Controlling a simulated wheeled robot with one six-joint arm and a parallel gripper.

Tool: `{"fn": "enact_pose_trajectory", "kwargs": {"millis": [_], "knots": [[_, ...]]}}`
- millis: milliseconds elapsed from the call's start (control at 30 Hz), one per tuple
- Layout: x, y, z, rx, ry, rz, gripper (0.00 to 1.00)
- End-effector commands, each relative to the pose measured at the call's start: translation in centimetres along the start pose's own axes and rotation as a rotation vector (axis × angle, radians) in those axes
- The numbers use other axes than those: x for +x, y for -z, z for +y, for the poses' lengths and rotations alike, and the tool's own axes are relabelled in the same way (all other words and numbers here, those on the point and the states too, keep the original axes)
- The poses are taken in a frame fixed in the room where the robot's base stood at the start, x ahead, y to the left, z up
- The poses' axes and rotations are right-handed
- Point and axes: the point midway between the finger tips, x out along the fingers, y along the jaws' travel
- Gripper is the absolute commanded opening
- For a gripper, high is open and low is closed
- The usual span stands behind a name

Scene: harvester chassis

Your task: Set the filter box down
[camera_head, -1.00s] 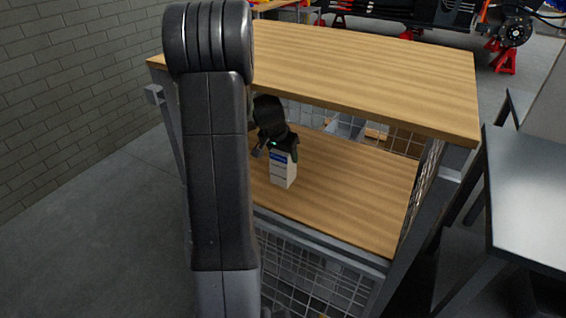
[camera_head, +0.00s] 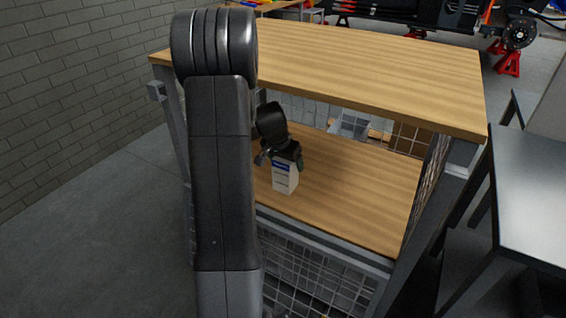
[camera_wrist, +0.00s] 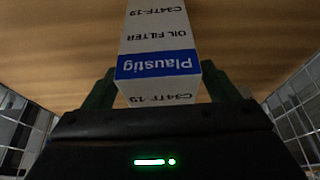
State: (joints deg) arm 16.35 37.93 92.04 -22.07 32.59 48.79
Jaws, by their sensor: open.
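The filter box (camera_head: 285,177) is a white carton with a blue band, standing upright on the wooden lower shelf (camera_head: 350,190) near its front edge. In the wrist view the filter box (camera_wrist: 158,40) shows "Plaustig", "OIL FILTER" and "C34TF-19" upside down. My gripper (camera_head: 286,160) is at the top of the box. In the wrist view my gripper (camera_wrist: 160,88) has one dark green finger on each side of the box's near end. The jaws are open; any gap to the box is too small to tell.
A wooden top board (camera_head: 370,65) lies above the shelf, over my gripper. Wire mesh (camera_head: 425,190) closes the shelf's right side. The shelf right of the box is clear. A grey table (camera_head: 530,190) stands at the right.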

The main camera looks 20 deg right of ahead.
Motion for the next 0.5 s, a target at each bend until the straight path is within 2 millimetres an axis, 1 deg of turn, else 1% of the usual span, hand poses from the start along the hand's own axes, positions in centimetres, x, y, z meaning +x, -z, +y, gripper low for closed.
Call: {"fn": "enact_pose_trajectory", "kwargs": {"millis": [100, 167, 267, 367, 400, 500], "knots": [[-0.6, 0.2, 0.0, 0.0, 0.0, 0.0, 0.81], [-1.5, 0.3, 0.0, 0.0, 0.001, 0.002, 0.81], [-3.7, 0.3, -0.1, -0.001, 0.002, 0.003, 0.81], [-6.2, 0.3, -0.1, -0.001, 0.003, 0.004, 0.81], [-6.0, -1.1, -0.1, -0.004, 0.0, -0.001, 0.81], [-6.8, -3.3, 0.0, -0.005, 0.0, -0.001, 0.81]]}}
